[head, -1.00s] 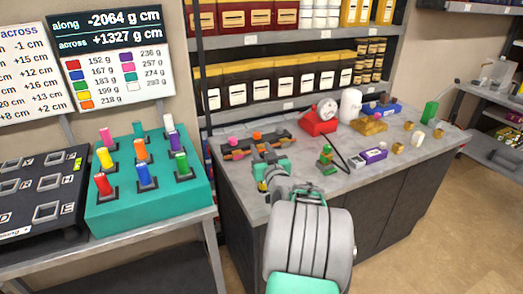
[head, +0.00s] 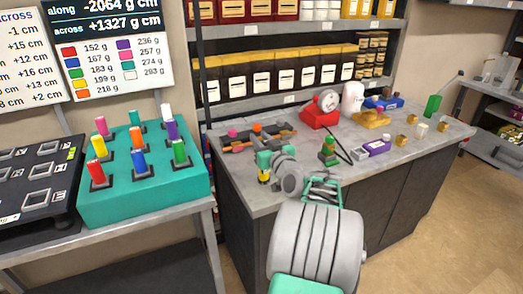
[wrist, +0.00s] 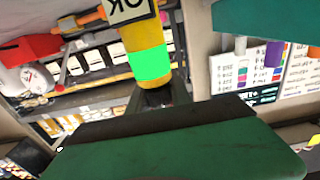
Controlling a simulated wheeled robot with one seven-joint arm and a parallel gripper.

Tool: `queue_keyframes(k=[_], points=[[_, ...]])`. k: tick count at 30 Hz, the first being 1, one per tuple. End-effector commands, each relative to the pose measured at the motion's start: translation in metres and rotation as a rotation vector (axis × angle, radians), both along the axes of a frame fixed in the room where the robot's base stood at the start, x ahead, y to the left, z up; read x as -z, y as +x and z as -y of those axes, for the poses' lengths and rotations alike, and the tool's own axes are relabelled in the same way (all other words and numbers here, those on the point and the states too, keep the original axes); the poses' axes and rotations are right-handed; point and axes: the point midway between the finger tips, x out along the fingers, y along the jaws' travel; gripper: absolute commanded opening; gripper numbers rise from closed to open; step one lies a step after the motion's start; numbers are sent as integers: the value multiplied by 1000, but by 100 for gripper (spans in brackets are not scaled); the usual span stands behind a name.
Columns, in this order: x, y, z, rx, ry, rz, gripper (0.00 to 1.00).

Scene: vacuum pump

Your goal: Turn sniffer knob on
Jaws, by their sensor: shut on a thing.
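A yellow device, which looks like the sniffer (head: 264,174), is at my gripper (head: 270,163), over the left front part of the bench. In the wrist view the yellow device (wrist: 147,55) has a bright green band and a label reading OK, and the picture is upside down. My gripper is shut on this device; a dark green finger (wrist: 175,148) fills the lower wrist view. I cannot make out a separate knob on the device; part of it lies outside the wrist view or behind the fingers.
On the bench (head: 235,185) stand a red gauge unit (head: 321,110), orange and pink knobbed parts (head: 256,134), a green item (head: 328,151) and a purple box (head: 376,147). A teal block rack (head: 145,205) stands at the left. Shelves are behind.

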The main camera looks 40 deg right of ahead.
Motion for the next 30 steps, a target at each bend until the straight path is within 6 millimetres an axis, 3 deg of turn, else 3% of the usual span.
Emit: queue_keyframes(k=[1,17,18,25,30], points=[[11,0,1,-25,-4,2,0],[0,0,-4,-121,-4,-3,0],[0,0,-4,-121,-4,-3,28],[0,0,-4,-120,-4,-2,46],[0,0,-4,-120,-4,-2,47]])
